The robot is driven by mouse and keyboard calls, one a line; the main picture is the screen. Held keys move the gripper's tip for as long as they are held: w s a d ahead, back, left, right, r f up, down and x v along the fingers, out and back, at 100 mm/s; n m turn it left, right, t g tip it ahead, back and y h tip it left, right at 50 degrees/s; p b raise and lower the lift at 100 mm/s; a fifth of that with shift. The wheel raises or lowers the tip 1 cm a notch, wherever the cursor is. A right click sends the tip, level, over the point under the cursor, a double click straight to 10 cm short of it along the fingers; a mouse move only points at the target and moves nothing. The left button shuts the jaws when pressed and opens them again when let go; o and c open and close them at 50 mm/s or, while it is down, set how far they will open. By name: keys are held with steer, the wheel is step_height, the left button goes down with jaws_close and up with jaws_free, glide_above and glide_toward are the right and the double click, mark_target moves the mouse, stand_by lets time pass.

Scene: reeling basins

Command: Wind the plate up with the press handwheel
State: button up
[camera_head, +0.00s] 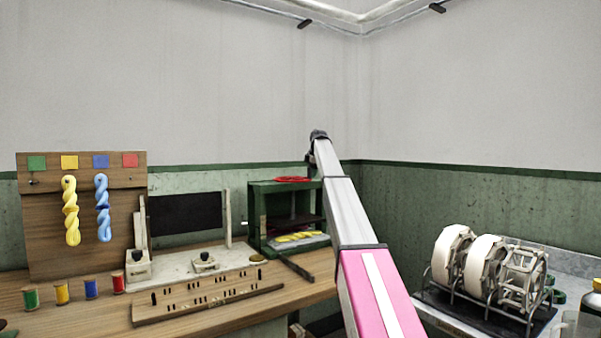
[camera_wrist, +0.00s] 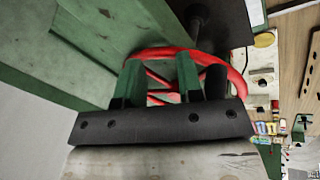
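The press (camera_head: 257,215) is a green frame on the bench, left of my arm in the head view. Its red handwheel (camera_head: 290,179) lies flat on top. A dark plate (camera_head: 283,224) sits inside the frame, above yellow material (camera_head: 298,237). In the wrist view the red handwheel (camera_wrist: 228,62) spans behind my gripper (camera_wrist: 160,72). The two green fingers are apart, with red spokes showing between them. A dark upright cylinder (camera_wrist: 216,82) stands just right of the right finger, outside the gap. Contact with the wheel cannot be told. In the head view my arm hides the gripper.
A wooden board (camera_head: 120,215) with yellow and blue skeins stands at the left, with several thread spools before it. A slotted wooden rack (camera_head: 205,303) lies at the bench front. White reels (camera_head: 470,260) stand at the right. Walls close the corner behind the press.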

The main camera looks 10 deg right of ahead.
steer(key=w+n, duration=0.1)
steer(key=w+a+n, duration=0.1)
steer(key=w+n, duration=0.1)
steer(key=shift+f, duration=0.1)
steer(key=w+n, duration=0.2)
steer(key=n, duration=0.1)
steer(key=shift+a+n, duration=0.3)
steer(key=shift+a, duration=0.1)
steer(key=w+n, duration=0.1)
steer(key=a+n, duration=0.1)
steer(key=n, duration=0.1)
steer(key=shift+w+a, duration=0.15)
steer(key=shift+w, duration=0.25)
steer(key=shift+w+a+f+n, duration=0.1)
steer(key=shift+w+a+n, duration=0.25)
steer(key=shift+n, duration=0.45)
steer(key=shift+w+a+n, duration=0.25)
steer(key=shift+a+n, duration=0.2)
steer(key=shift+n, duration=0.35)
steer(key=shift+w+r, duration=0.1)
steer(key=shift+r, duration=0.5)
step_height(320, 180, up, 7)
